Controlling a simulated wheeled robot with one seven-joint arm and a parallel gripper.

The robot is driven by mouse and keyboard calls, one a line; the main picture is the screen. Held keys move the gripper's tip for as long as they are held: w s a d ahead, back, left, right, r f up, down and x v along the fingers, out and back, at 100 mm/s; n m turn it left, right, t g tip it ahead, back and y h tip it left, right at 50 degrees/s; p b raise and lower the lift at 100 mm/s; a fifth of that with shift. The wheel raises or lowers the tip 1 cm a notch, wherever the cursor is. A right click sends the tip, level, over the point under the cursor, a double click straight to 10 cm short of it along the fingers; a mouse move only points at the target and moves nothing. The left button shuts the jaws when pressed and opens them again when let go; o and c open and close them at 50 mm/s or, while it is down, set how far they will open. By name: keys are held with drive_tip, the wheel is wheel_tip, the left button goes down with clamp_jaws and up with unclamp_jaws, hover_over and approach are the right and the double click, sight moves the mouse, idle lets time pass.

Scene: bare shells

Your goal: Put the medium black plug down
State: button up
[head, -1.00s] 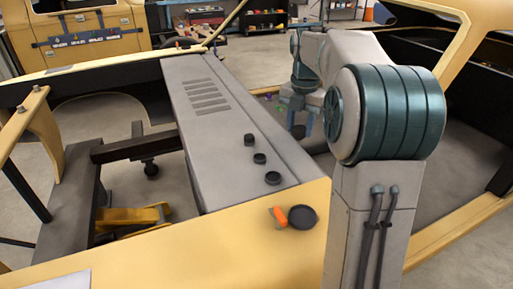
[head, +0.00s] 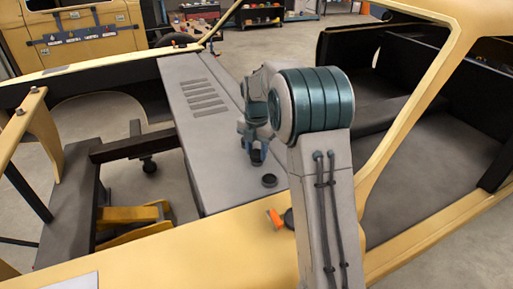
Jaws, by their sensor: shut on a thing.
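My gripper (head: 255,149) is low over the grey panel (head: 218,155), at the row of black plugs, and points down. It is shut on a dark round plug (head: 257,159), the medium black plug, which shows just under the fingertips. I cannot tell whether this plug touches the panel. Another black plug (head: 269,181) stands on the panel just nearer to me, apart from the gripper. The far end of the row is hidden behind my gripper and wrist.
An orange piece (head: 275,217) and a black disc (head: 289,218), partly covered by my arm, lie on the yellow body edge (head: 180,238). Left of the panel is an open bay with a dark frame (head: 130,148). The panel's vented far part is clear.

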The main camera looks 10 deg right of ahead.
drive_tip(key=shift+f, duration=0.15)
drive_tip(key=shift+f, duration=0.1)
drive_tip(key=shift+f+b, duration=0.25)
drive_tip(key=shift+b, duration=0.05)
drive_tip(key=o, duration=1)
drive_tip(key=shift+c, duration=0.2)
drive_tip(key=shift+r, duration=0.1)
